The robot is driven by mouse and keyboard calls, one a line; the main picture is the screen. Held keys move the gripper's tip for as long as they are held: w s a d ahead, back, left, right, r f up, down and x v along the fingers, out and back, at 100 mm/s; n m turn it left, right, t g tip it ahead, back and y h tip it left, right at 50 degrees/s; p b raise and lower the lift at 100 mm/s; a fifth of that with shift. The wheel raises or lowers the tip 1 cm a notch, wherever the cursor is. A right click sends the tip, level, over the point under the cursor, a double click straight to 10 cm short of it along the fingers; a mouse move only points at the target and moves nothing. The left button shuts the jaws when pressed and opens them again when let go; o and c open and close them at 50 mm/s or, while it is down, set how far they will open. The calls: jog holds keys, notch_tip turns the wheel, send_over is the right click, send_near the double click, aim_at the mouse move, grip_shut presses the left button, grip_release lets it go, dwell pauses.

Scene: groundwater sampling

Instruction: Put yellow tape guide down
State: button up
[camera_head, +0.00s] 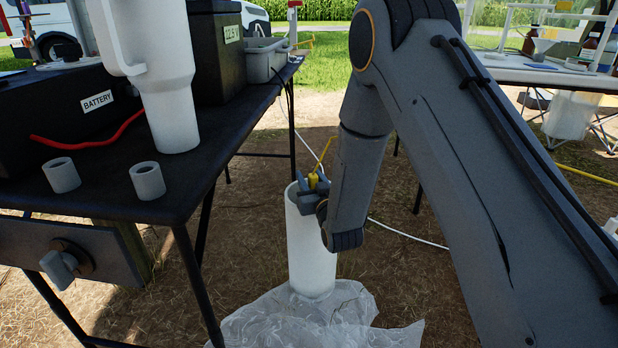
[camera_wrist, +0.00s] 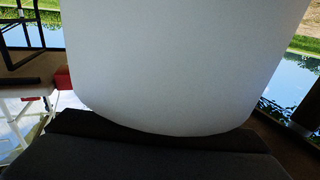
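The yellow tape guide (camera_head: 313,181) shows as a small yellow piece at the mouth of an upright white pipe (camera_head: 311,250) in the head view. A thin yellow strip slants up from it to the right. My gripper (camera_head: 312,187) is at the pipe's top, with blue-grey finger parts on both sides of the yellow piece. Whether the fingers press on it is too small to tell. The guide's lower part is hidden. In the wrist view a large pale surface (camera_wrist: 190,65) fills the middle above a dark gripper part (camera_wrist: 150,155); the guide does not show there.
Clear plastic sheeting (camera_head: 300,318) lies around the pipe's foot. A black table (camera_head: 110,190) at the left bears a battery box (camera_head: 65,115), a white tumbler-like vessel (camera_head: 160,75) and two grey rings. Another table (camera_head: 545,72) with bottles stands at the back right.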

jog(key=shift+r, duration=0.1)
jog(key=shift+s+d, duration=0.1)
jog(key=shift+s, duration=0.15)
jog(key=p+v, duration=0.3)
jog(key=v, duration=0.8)
jog(key=shift+s+p, duration=0.15)
jog(key=shift+p, duration=0.15)
jog(key=s+a+r+g+h, duration=0.2)
jog(key=s+a+r+g, duration=0.35)
jog(key=s+g, duration=0.3)
jog(key=s+d+r+g, duration=0.1)
jog(key=s+r+g, duration=0.1)
jog(key=s, duration=0.7)
jog(key=s+d+r+n+g+h, duration=0.1)
jog(key=s+d+r+g, duration=0.1)
jog(key=s, duration=0.8)
jog(key=s+d+r+g+h, duration=0.1)
jog(key=s+r+g, duration=0.3)
jog(key=s, duration=0.6)
jog(key=shift+d+r+n, duration=0.2)
jog(key=shift+d+n, duration=0.1)
jog(key=shift+d, duration=0.45)
